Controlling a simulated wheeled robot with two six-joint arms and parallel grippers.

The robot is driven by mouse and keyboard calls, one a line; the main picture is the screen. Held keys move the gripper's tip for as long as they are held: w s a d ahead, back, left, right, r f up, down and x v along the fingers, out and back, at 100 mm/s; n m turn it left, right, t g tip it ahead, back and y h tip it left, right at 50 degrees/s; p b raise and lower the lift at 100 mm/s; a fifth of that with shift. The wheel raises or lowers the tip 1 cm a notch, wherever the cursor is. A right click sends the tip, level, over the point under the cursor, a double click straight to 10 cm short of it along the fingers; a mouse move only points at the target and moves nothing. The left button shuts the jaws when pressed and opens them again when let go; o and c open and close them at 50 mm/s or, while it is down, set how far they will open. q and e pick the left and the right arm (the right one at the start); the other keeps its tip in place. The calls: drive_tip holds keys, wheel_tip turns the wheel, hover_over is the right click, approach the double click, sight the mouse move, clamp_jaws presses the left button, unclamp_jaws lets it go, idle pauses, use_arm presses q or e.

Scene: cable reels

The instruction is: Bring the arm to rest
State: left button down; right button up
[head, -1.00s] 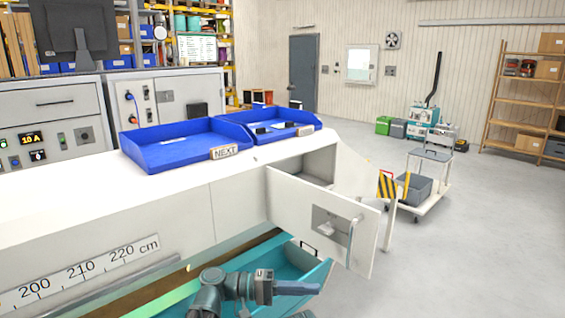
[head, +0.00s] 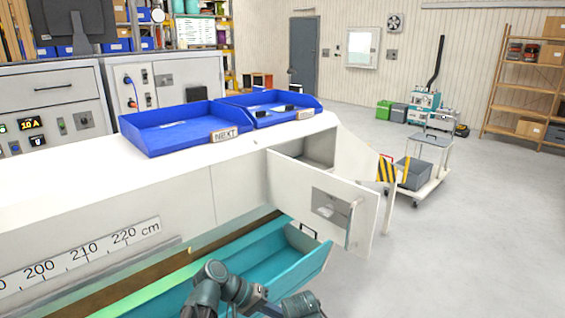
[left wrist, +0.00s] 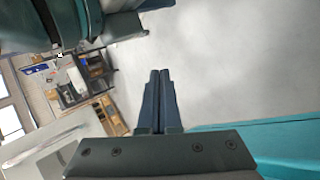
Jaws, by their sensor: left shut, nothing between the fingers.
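My left arm (head: 232,285) reaches in from the bottom edge of the head view, folded low in front of the open teal trough (head: 225,270). My left gripper (left wrist: 160,76) shows in the left wrist view with its two dark fingers together and nothing between them. It points over bare grey floor, apart from the teal surface at the lower right of that view. In the head view its fingers are not clearly visible. My right gripper is in neither view.
A white cabinet door (head: 285,185) with a handle stands open right of the bench. Two blue trays sit on the bench (head: 60,190), the front one (head: 165,145) labelled NEXT. A white trolley (head: 425,185) stands behind the door. The floor at right is clear.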

use_arm(q)
drive_tip(key=s+a+f+y, duration=0.2)
drive_tip(key=a+f+y, duration=0.25)
drive_tip(key=a, duration=0.45)
drive_tip(key=s+a+f+y, duration=0.1)
drive_tip(key=a+f+y, duration=0.4)
drive_tip(key=a, duration=0.4)
drive_tip(key=s+d+r+m+y+p, duration=0.2)
drive_tip(key=s+d+r+p, duration=0.4)
drive_tip(key=d+r+p, duration=0.5)
drive_tip(key=shift+d+r+m, duration=0.3)
drive_tip(key=shift+r+m, duration=0.5)
drive_tip(key=shift+m, duration=0.1)
